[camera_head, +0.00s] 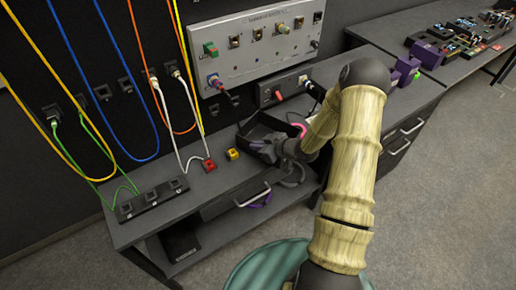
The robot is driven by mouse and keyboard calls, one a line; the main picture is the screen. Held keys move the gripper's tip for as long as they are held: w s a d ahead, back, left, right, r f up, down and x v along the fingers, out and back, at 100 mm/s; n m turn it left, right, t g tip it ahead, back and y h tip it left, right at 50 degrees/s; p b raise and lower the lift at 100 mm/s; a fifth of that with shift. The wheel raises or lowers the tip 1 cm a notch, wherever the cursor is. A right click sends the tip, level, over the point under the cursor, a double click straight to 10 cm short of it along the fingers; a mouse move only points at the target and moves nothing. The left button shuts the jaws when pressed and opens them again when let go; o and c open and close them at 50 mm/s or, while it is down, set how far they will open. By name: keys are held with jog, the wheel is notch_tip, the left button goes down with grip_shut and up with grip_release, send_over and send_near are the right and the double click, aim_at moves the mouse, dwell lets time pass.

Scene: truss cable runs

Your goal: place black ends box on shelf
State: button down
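A black open-topped box (244,134), which looks like the ends box, is at the back of the grey workbench (215,185), below the grey panel. My gripper (262,148) is at the near side of this box and overlaps its front wall. The fingers are small and dark here, so I cannot tell whether they grip the wall or only lie against it. The arm hides the box's right part. Under the bench top at left is a dark open shelf space (180,243) holding something dark. I cannot tell whether this is the task's shelf.
A red block (209,165), a yellow block (232,154) and a black socket strip (152,201) are on the bench. Coloured cables hang on the dark wall board at left. A drawer handle (252,196) is on the front. A second table (460,65) at right holds small parts.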

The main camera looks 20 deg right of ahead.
jog(key=shift+w+f, duration=0.1)
jog(key=shift+f, duration=0.8)
jog(key=shift+d, duration=0.1)
jog(key=shift+f, duration=0.15)
jog(key=c, duration=1.6)
grip_release()
jog(key=shift+c, duration=0.2)
jog(key=shift+r, duration=0.2)
jog(key=b+v, duration=0.1)
jog(key=v, duration=1)
jog(key=shift+s+d, duration=0.3)
